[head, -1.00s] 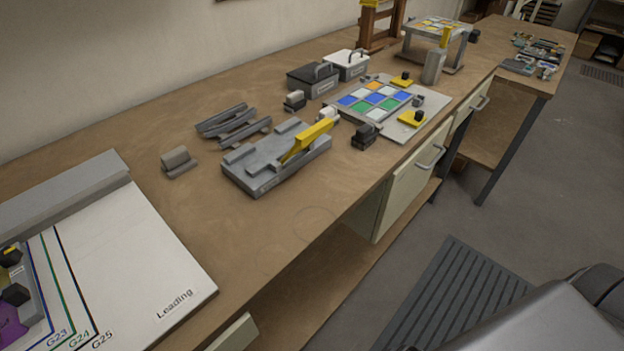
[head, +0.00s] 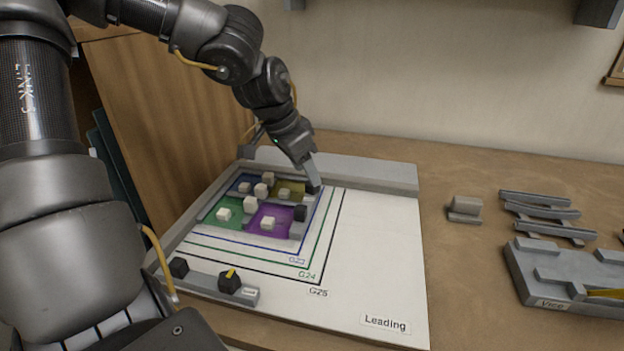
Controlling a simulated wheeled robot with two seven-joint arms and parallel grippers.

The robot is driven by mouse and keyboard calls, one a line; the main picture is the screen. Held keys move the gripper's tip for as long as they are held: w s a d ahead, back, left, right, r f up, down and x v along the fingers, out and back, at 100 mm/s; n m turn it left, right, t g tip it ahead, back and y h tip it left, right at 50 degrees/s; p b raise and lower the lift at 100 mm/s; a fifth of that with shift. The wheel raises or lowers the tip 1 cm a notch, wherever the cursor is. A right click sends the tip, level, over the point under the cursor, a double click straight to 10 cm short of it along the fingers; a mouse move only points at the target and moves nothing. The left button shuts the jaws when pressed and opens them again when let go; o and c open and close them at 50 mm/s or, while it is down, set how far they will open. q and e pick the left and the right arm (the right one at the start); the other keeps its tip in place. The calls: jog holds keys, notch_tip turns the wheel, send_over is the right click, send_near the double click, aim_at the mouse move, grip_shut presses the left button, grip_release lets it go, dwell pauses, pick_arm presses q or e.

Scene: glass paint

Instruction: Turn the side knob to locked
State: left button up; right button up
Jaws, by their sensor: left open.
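The leading board (head: 385,260) is white, with coloured glass panes in its corner. A grey bar along the panes' right side carries a black block (head: 300,213) and, at its far end, a black knob (head: 316,189) partly hidden by my left gripper. My left gripper (head: 314,182) points down at this knob, its fingers around or right beside it; I cannot tell which. It is open. The knob's pointer is hidden. A second black knob (head: 230,282) with a yellow pointer sits on the front grey bar (head: 205,285), beside a small label. My right gripper is out of view.
White cubes stand on the panes, such as one on the purple pane (head: 268,222). A raised grey ledge (head: 370,172) runs along the board's back. A small grey block (head: 465,208), grey lead strips (head: 540,208) and the vice (head: 560,275) lie to the right. The board's right half is clear.

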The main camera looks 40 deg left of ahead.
aim_at(309, 184)
pick_arm(q)
jog(key=x, duration=0.3)
jog(key=shift+w+f, duration=0.1)
jog(key=shift+f, duration=0.15)
jog(key=c, duration=1)
jog(key=shift+o, duration=0.2)
